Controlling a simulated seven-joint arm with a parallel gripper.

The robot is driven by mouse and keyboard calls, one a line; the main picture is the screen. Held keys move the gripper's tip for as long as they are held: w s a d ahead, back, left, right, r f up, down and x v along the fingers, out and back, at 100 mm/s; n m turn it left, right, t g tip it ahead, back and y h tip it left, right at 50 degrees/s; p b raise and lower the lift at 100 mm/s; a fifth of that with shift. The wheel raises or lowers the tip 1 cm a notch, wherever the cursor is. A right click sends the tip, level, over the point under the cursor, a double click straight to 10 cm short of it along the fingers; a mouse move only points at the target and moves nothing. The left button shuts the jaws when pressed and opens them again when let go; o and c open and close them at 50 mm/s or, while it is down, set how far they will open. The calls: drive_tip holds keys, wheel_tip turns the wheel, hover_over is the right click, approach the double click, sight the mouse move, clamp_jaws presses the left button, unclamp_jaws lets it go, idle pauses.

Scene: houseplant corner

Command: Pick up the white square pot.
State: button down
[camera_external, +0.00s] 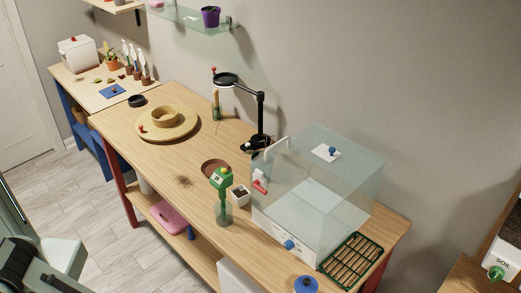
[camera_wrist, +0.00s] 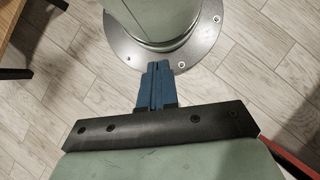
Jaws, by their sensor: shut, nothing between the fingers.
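The white square pot (camera_external: 240,199), with dark soil in it, stands upright on the wooden workbench (camera_external: 165,203). It is right of a clear bottle with a green top (camera_external: 222,186) and close to the left side of a clear box (camera_external: 320,190). The wrist view does not show the pot. My gripper (camera_wrist: 157,67) has blue fingers, shut and empty, seen over the floor and my round base plate. In the external view, part of my arm is at the lower left, far from the pot; the fingers cannot be made out there.
A brown saucer (camera_external: 214,165) and spilled soil (camera_external: 183,181) lie near the pot. A black magnifier lamp (camera_external: 260,110) stands behind it. A round wooden turntable (camera_external: 184,130) is farther left. A green rack (camera_external: 352,262) and a blue-lidded item (camera_external: 305,284) are at the right.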

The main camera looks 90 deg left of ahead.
drive_tip(key=c, duration=1.8)
unclamp_jaws()
drive_tip(key=shift+c, duration=0.2)
drive_tip(key=o, duration=1.6)
drive_tip(key=shift+o, duration=0.2)
